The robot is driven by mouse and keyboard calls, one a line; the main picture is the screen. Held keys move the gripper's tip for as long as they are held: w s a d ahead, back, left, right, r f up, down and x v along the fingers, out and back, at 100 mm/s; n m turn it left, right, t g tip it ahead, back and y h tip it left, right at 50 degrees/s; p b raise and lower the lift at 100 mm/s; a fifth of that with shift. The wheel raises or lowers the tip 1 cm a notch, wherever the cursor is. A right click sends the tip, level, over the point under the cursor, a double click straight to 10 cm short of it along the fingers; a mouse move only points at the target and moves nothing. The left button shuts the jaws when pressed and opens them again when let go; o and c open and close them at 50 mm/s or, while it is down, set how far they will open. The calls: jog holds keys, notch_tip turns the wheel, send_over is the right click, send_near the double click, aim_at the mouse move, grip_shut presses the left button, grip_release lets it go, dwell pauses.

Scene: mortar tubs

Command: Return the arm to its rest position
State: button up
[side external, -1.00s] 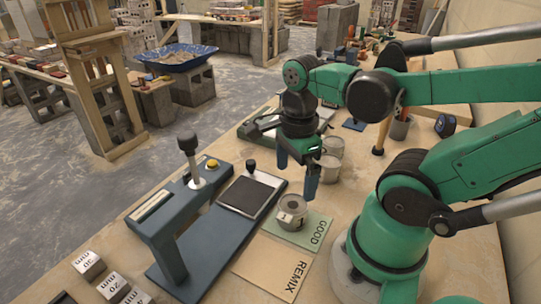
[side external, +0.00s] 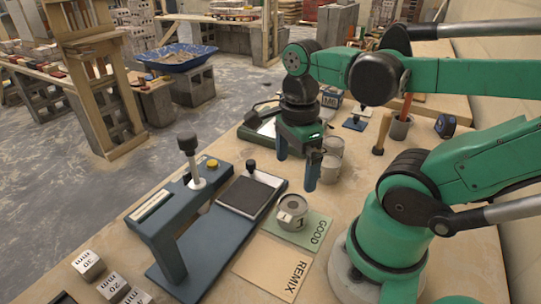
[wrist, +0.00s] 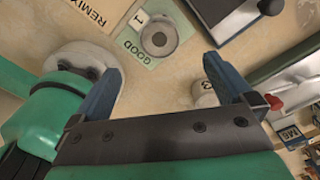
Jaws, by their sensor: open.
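My gripper (side external: 297,172) hangs above the bench with its two blue fingers apart and nothing between them. In the wrist view my gripper (wrist: 172,92) also shows open and empty. A grey tub marked 1 (side external: 292,207) stands upright on the green GOOD card (side external: 312,232), in front of my gripper and apart from it. The tub also shows in the wrist view (wrist: 159,38). The tan REMIX card (side external: 270,265) is bare in the side view. My arm reaches in from the right.
A blue press stand with a lever (side external: 170,225) and dark plate (side external: 245,196) stands left of the cards. Pale tubs (side external: 331,165) stand behind my gripper.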

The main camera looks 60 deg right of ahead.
jog(key=w+a+n+t, duration=0.1)
jog(key=w+n+t, duration=0.3)
jog(key=n, duration=0.8)
jog(key=m+g, duration=0.4)
jog(key=m, duration=0.8)
send_over(293, 203)
jog(key=shift+a+f, duration=0.1)
jog(key=shift+f, duration=5.15)
jog(key=shift+r, duration=0.35)
